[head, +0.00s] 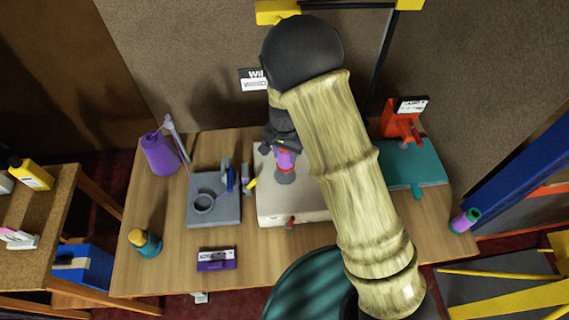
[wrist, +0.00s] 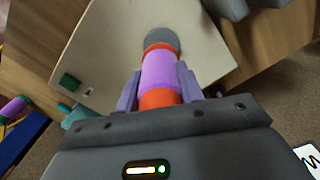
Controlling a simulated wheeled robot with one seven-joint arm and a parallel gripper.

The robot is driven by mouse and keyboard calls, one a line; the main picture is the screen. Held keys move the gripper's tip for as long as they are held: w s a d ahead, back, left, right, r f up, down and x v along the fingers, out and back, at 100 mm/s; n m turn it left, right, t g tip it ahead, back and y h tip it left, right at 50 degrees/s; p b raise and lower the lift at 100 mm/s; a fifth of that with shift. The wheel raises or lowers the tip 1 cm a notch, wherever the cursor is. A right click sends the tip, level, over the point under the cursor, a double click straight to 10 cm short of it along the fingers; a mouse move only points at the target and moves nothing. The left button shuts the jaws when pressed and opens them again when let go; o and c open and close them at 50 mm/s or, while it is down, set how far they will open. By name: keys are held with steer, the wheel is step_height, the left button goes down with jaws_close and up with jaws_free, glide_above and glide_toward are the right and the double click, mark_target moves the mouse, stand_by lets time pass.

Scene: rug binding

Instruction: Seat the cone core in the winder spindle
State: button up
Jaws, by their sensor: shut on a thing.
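My gripper (wrist: 159,84) is shut on the cone core (wrist: 162,73), a purple tube with orange-red end bands. In the wrist view its two fingers lie on either side of the core. The core also shows below my gripper (head: 282,147) in the head view, over the cream plate (head: 300,209) of what looks like the winder. A round grey piece (wrist: 161,39), likely the spindle seat, lies just beyond the core's far end; it also shows in the head view (head: 285,177). I cannot tell whether core and seat touch. No spindle pin is visible.
A grey block with a ring (head: 226,214) stands left of the cream plate, and a teal base with a red stand (head: 404,123) right. A purple cone (head: 159,155), a yellow-capped bottle (head: 145,242) and a teal-purple tube (head: 465,221) stand on the table. The table's front right is partly hidden by my arm.

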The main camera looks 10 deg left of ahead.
mark_target(284, 164)
steer(key=shift+a+f, duration=0.1)
steer(key=shift+f, duration=0.5)
steer(key=shift+f+p, duration=0.5)
steer(key=shift+f, duration=1.55)
steer(key=shift+f, duration=0.1)
steer(key=shift+f, duration=0.1)
steer(key=o, duration=1)
step_height(284, 164, up, 12)
steer(key=b, duration=0.2)
steer(key=shift+r+b, duration=0.2)
steer(key=shift+b, duration=0.1)
